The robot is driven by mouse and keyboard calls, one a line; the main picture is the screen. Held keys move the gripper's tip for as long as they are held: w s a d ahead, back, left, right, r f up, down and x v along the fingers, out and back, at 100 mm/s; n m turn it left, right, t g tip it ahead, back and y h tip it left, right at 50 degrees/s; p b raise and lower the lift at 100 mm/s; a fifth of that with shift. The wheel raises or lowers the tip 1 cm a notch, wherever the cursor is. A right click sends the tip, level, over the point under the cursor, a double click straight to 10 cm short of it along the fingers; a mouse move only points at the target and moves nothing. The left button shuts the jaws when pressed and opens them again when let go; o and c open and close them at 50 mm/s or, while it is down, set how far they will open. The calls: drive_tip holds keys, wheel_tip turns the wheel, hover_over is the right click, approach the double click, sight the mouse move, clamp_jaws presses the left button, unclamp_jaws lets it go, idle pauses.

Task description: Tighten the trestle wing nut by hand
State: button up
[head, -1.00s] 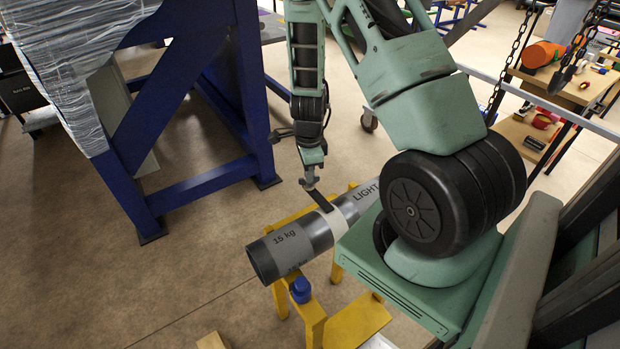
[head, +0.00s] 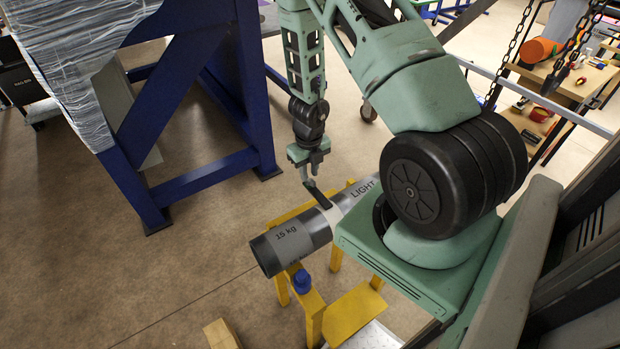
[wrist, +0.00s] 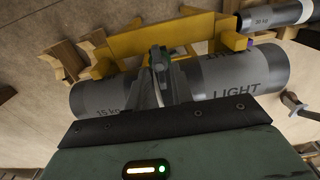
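The blue wing nut (head: 302,282) sits on the front left of the yellow trestle (head: 347,313), below the left end of a grey pipe. The pipe (head: 290,243) lies across the trestle and is marked "15 kg" and "LIGHT"; it also spans the wrist view (wrist: 225,85). My gripper (head: 318,196) points down just above the pipe's pale band, up and right of the wing nut. In the wrist view its fingers (wrist: 160,62) lie in front of the pipe and look close together, with nothing clearly between them. I cannot tell whether they touch the pipe. The wing nut is not clearly seen there.
A blue steel frame (head: 200,185) with a plastic-wrapped load (head: 85,60) stands at the left. A wooden block (head: 222,335) lies on the floor at the front. Another pipe (wrist: 275,17) marked "30 kg" shows in the wrist view. The floor left of the trestle is clear.

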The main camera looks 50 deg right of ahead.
sight(309, 175)
drive_tip(key=shift+r+p, duration=3.1)
drive_tip(key=shift+r, duration=0.05)
drive_tip(key=shift+f, duration=0.1)
wheel_tip(309, 175, up, 17)
drive_tip(key=p, duration=0.5)
drive_tip(key=shift+r, duration=0.2)
